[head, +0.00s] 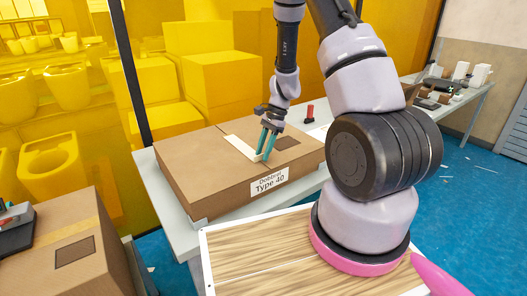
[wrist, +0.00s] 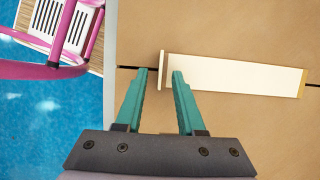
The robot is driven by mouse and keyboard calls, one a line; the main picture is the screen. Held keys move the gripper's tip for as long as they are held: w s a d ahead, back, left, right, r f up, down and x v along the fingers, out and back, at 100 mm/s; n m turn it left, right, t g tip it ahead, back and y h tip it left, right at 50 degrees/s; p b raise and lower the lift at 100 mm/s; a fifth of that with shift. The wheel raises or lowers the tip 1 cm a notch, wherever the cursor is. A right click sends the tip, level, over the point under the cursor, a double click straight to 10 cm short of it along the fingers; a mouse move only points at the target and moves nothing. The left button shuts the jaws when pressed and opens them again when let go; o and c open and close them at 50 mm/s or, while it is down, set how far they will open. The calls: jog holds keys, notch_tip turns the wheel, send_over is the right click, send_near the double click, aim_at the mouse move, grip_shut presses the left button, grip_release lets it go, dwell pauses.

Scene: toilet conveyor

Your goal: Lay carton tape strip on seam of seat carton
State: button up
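The cream tape strip (wrist: 235,75) lies along the dark seam on top of the seat carton (wrist: 225,130). The head view also shows the strip (head: 240,146) on the brown "Type 40" carton (head: 210,185). In the wrist view, seam line shows past both ends of the strip. A raised-looking tab stands at the strip's left end. My gripper (wrist: 160,72) has its teal fingers apart, one on each side of this tab, with gaps visible. In the head view my gripper (head: 267,144) points down at the strip's near end. Whether the strip is pressed flat cannot be told.
The carton sits on a grey table (head: 152,190). A red-topped item (head: 310,114) stands behind it. Another carton (head: 75,240) with a black tool is at lower left. A yellow transparent wall (head: 200,50) runs behind the table. Blue floor (head: 460,200) is open at right.

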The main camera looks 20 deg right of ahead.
jog(key=shift+r, duration=0.1)
jog(key=v, duration=1)
jog(key=shift+r, duration=0.3)
jog(key=shift+d, duration=0.15)
jog(key=s+a+r+n+t, duration=0.1)
jog(key=s+r+n+t, duration=0.15)
jog(key=r, duration=0.65)
jog(key=s+a+r+n+t, duration=0.1)
jog(key=s+r+n, duration=0.15)
jog(key=r, duration=0.55)
jog(key=s+a+r+n+t+h, duration=0.1)
jog(key=s+r+n+t, duration=0.4)
jog(key=s+r, duration=0.6)
jog(key=s+h, duration=0.1)
jog(key=s, duration=0.3)
jog(key=shift+s+a+r, duration=0.15)
jog(key=shift+s+r, duration=0.05)
jog(key=shift+s, duration=0.05)
